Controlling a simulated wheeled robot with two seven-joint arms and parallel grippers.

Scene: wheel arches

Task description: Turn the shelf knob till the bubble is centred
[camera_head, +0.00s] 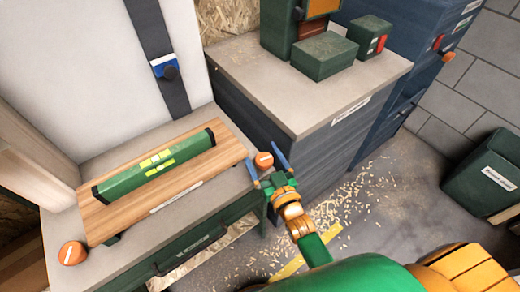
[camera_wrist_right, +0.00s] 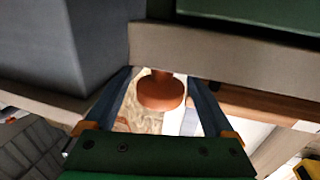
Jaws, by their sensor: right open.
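A wooden shelf board (camera_head: 205,165) lies on the worktop at the left and carries a green spirit level (camera_head: 180,152). The level's yellow vial (camera_head: 157,159) faces up, but its bubble is too small to make out. An orange knob (camera_head: 264,160) with a white mark sits by the board's right end. A second orange knob (camera_head: 72,253) sits at its left end. My right gripper (camera_head: 262,153) is open, its blue fingers on either side of the right knob. In the right wrist view the knob (camera_wrist_right: 161,92) shows between the spread fingers, apparently not gripped. My left gripper is out of view.
A grey-topped cabinet (camera_head: 310,95) with green boxes (camera_head: 324,56) stands just behind the right knob. A blue device (camera_head: 165,66) is on the dark strip above the board. Shavings cover the floor, and a green bin (camera_head: 485,175) stands at the right.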

